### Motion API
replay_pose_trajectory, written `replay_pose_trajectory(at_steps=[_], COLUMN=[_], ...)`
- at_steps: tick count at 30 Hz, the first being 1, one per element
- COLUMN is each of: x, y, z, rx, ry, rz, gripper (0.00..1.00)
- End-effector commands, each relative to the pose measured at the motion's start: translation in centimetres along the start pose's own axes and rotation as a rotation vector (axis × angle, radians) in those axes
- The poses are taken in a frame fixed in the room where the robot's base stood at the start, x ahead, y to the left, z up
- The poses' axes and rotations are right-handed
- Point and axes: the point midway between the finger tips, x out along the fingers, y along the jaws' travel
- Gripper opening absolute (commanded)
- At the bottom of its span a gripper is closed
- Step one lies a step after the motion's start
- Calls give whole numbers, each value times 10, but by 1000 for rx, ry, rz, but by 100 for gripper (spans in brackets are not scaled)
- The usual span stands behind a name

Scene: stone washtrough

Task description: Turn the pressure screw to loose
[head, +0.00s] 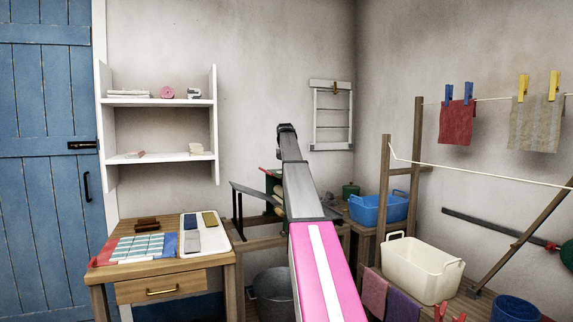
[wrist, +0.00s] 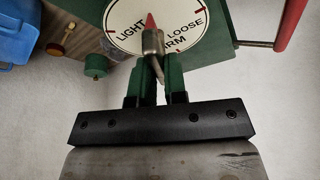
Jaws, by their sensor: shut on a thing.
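In the wrist view, a round white dial (wrist: 117,38) sits on a green panel (wrist: 240,20). It reads LIGHT at left, LOOSE at right and a partly hidden word, seemingly FIRM, below. The pressure screw (wrist: 153,44) is a small silver metal piece in front of the dial. A red pointer (wrist: 151,20) above it points up between LIGHT and LOOSE. My gripper (wrist: 155,78) has its green fingers shut on the screw from below. In the head view my arm hides the gripper and screw; part of the mangle's rollers (head: 276,191) shows beside the arm.
A red handle (wrist: 291,22) stands right of the dial. A blue tub (head: 378,208) and a cream basket (head: 421,270) stand right of my arm. A table (head: 107,273) with cloths is at left. A wooden frame (head: 386,200) with a clothesline rises at right.

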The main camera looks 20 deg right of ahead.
Motion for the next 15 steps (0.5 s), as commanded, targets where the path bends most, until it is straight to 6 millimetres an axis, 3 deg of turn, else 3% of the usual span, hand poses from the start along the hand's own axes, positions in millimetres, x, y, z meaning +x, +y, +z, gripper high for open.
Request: replay_pose_trajectory(at_steps=[15], x=[0], y=[-2], z=[-2], rx=[454], ry=[1], rz=[189], gripper=[0])
